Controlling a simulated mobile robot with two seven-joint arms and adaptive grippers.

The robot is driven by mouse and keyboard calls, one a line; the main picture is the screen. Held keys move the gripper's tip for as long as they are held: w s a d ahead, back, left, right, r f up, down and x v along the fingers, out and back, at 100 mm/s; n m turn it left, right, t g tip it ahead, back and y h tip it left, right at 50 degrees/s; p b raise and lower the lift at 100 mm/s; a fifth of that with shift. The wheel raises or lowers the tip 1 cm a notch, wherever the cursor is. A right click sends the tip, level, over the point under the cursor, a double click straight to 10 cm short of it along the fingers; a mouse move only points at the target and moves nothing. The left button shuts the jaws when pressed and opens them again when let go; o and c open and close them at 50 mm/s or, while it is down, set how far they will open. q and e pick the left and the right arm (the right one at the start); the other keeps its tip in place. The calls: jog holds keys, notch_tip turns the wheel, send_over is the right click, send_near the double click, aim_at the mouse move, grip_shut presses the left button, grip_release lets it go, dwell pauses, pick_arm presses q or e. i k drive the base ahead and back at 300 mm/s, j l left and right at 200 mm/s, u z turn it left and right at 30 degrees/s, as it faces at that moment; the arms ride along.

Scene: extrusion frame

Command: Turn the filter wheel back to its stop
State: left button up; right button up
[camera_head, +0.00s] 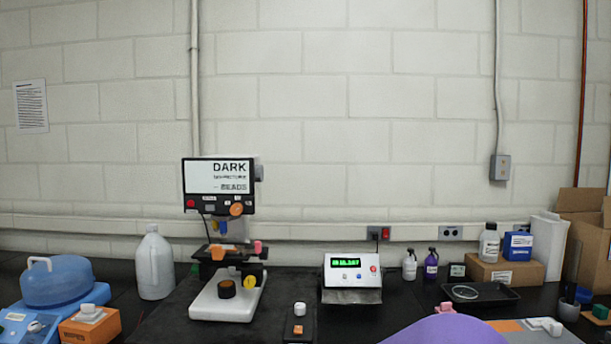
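A white bench instrument (205,302) with a black stage (236,254) stands left of centre. Its upper box carries a lit screen (217,177) reading "DARK" and "BEADS", with a middle line too small to read. An orange round knob (236,209) sits under the screen. A dark round knob (227,288) is on the base, with a yellow piece (249,282) beside it and a pink knob (258,247) at the stage. I cannot tell which part is the filter wheel or how far it is turned. Neither gripper is in view.
A control box (352,274) with green digits stands right of the instrument. A white jug (154,263) and blue container (57,283) are left. Bottles, a black tray (480,294) and cardboard boxes (585,222) are right. A purple rounded shape (445,331) covers the bottom edge.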

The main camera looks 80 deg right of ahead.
aim_at(258, 170)
jog(key=z, duration=2.25)
